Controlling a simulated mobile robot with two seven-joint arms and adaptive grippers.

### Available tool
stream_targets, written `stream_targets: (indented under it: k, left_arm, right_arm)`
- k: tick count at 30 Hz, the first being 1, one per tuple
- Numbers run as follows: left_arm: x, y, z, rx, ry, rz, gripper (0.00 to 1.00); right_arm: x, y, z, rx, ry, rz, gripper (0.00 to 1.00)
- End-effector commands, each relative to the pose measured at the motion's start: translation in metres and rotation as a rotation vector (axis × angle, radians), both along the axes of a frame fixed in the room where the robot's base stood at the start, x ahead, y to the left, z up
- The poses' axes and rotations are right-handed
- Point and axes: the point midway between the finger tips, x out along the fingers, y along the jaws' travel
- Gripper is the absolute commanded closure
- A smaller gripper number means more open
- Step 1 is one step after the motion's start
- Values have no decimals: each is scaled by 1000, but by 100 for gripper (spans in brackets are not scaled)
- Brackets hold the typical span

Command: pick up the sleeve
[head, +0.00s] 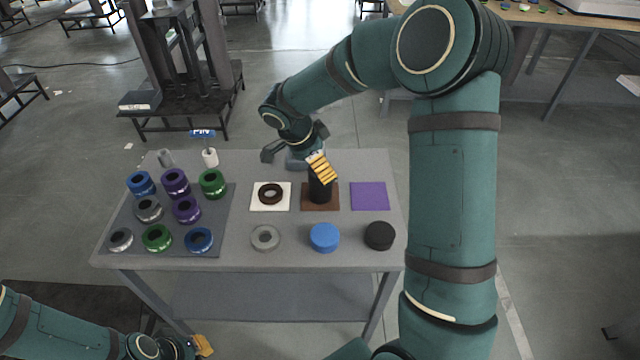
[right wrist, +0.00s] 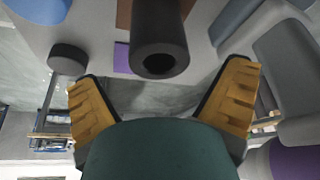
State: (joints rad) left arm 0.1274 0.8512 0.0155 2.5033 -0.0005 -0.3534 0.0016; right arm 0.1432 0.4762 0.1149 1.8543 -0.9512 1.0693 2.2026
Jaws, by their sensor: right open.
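A black hollow tube, the likely sleeve (head: 320,189), stands upright on a brown square mat (head: 307,203) on the grey table. My right gripper (head: 306,162) is at the tube's upper part, with one yellow finger pad in front of it in the head view. In the right wrist view the sleeve (right wrist: 159,38) shows its open end just beyond and between the spread fingers of my right gripper (right wrist: 160,97). That gripper is open and holds nothing. My left gripper (head: 201,346) is low at the bottom left, away from the table; its jaws are mostly hidden.
A dark ring (head: 270,184) lies on a white mat (head: 256,205). A purple mat (head: 369,196) is bare. A grey ring (head: 265,228), a blue disc (head: 325,237) and a black disc (head: 380,236) lie along the front. Several coloured rings stand on a dark mat (head: 222,215) at left.

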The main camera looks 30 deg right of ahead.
Motion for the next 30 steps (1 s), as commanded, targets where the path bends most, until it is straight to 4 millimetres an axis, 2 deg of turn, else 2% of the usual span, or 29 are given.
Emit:
stream_targets:
  k: [5,14,21,22,28,29,30]
  left_arm:
    - [0,0,-2,0,-1,0,100]
    - [2,0,-9,1,-5,1,100]
    - [2,0,-9,1,-5,1,100]
    - [2,0,-9,1,-5,1,100]
    - [2,0,-9,1,-5,1,100]
    - [2,0,-9,1,-5,1,100]
    - [2,0,-9,1,-5,1,100]
  right_arm:
    - [-1,-2,-10,1,2,-1,2]
    - [-2,-13,-50,0,3,0,2]
    - [-1,-14,-52,0,0,1,2]
    - [-1,-14,-52,0,0,1,5]
    - [-1,-14,-52,0,0,0,76]
    - [-1,-14,-51,0,0,0,81]
    - [-1,-14,-51,0,0,0,81]
